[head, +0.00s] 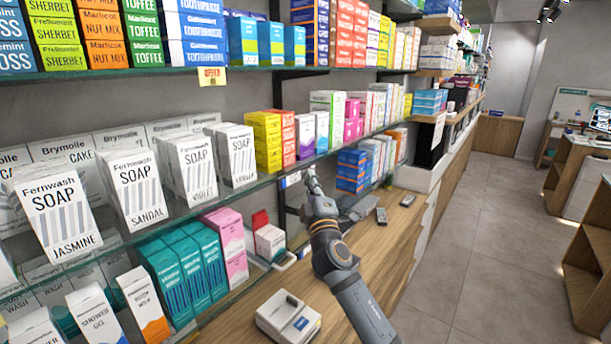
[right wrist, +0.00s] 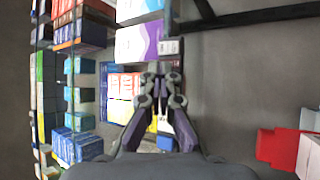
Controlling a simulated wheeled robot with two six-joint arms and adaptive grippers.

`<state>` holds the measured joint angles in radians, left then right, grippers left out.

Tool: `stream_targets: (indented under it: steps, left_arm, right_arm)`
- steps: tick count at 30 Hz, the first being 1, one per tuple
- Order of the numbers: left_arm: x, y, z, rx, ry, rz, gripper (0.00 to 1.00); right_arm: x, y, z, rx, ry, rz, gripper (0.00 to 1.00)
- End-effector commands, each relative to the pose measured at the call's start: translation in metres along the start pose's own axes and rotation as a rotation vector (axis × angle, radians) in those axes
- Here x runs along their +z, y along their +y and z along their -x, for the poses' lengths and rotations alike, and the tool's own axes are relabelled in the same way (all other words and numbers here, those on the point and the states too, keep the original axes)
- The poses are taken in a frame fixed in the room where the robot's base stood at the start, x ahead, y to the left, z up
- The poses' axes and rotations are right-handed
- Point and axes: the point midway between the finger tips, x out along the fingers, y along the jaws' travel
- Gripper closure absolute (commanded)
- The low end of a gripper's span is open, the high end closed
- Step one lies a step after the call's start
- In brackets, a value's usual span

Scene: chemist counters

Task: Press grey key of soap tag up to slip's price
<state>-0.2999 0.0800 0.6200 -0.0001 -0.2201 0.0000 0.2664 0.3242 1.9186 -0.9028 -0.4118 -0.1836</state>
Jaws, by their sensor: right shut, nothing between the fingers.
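Fernwash soap boxes stand on the middle glass shelf in the head view, among them Jasmine (head: 58,212), Sandal (head: 135,190), Violet (head: 195,168) and Vanilla (head: 238,155). A small pale tag (head: 291,180) sits on this shelf's front edge. My right gripper (head: 311,172) is shut and empty just right of this tag. In the right wrist view, its fingertips (right wrist: 160,70) are close below a small grey-framed tag (right wrist: 170,47). The keys and figures are too small to read, and contact cannot be told. I cannot identify the slip for certain. My left gripper is not in view.
A yellow and red label (head: 212,77) hangs from the upper shelf edge. The wooden counter (head: 405,215) below carries a white device (head: 288,318) and a dark handset (head: 381,215). Grey floor (head: 478,230) lies open to the right.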

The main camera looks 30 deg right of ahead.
Motion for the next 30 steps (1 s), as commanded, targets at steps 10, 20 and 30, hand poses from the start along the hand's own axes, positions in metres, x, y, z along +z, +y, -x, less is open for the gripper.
stream_targets:
  steps: [10,20,30]
  left_arm:
    - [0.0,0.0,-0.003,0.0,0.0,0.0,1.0]
    - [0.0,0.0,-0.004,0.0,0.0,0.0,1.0]
    - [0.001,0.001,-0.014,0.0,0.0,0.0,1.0]
  right_arm:
    - [0.006,0.005,0.008,0.001,0.001,0.003,1.0]
    - [0.009,0.009,0.013,0.0,0.001,-0.001,1.0]
    - [0.02,0.018,0.028,0.001,0.002,0.006,1.0]
